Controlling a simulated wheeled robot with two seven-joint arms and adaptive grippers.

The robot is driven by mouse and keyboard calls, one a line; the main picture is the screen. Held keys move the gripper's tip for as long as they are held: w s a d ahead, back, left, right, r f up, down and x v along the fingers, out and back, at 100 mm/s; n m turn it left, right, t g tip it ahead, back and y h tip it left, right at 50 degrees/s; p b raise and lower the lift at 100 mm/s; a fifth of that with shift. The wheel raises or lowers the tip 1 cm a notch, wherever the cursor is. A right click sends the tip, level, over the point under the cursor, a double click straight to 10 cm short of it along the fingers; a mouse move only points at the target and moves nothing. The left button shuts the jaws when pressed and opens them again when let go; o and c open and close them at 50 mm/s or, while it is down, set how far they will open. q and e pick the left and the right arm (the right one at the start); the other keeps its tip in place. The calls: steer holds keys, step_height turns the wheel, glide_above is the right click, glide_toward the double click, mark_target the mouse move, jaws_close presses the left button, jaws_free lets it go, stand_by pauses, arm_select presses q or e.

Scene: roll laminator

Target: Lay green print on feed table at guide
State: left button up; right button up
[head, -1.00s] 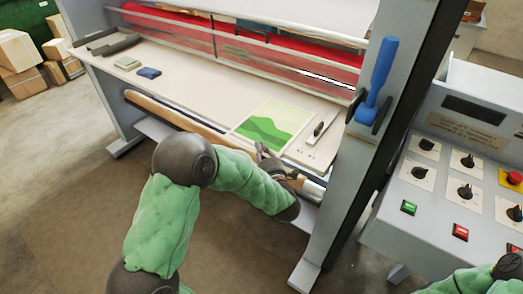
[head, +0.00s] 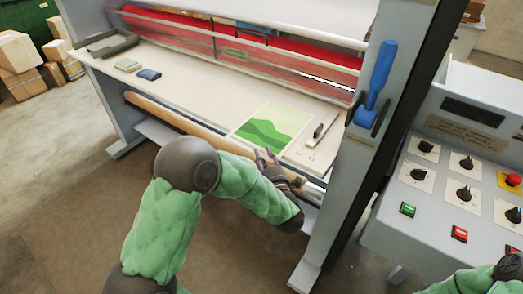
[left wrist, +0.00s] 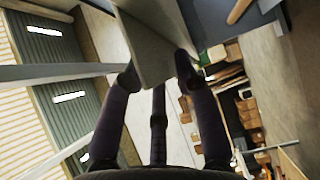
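The green print (head: 270,128), a pale sheet with darker green wave shapes, lies on the cream feed table (head: 210,90) near its front edge. A pale plate or strip (head: 312,150), possibly the guide, is just right of the print; I cannot tell whether they touch. My left gripper (head: 267,154) is at the print's near edge with its fingers apart. In the left wrist view, its fingers (left wrist: 157,72) are spread on both sides of a grey flat surface, which I cannot identify for sure. My right gripper is out of view.
Red rollers behind a clear guard (head: 300,68) run along the back. A blue handle (head: 378,75) is on the right post, beside the control panel (head: 460,180).

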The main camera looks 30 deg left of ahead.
arm_select(q)
steer(key=p+v, duration=0.1)
steer(key=v, duration=0.8)
steer(key=w+d+f+m+g+h, duration=0.1)
steer(key=d+f+m+h, duration=0.2)
steer(key=f, duration=0.4)
steer(key=w+d+f+m+g+h, duration=0.1)
steer(key=f+m+h, duration=0.3)
steer(key=f+m, duration=0.25)
steer(key=w+d+f+m+g+h, duration=0.1)
steer(key=d+f+m+h, duration=0.25)
steer(key=f, duration=0.45)
steer(key=s+d+f+m+g+h, duration=0.3)
steer(key=s+f+m, duration=0.3)
steer(key=s, duration=0.3)
steer(key=s+d+f+m+g+h, duration=0.3)
steer(key=s+f+m+g, duration=0.3)
steer(key=s+f, duration=0.2)
steer(key=s+d, duration=0.1)
steer(key=s, duration=0.1)
steer(key=shift+s, duration=0.25)
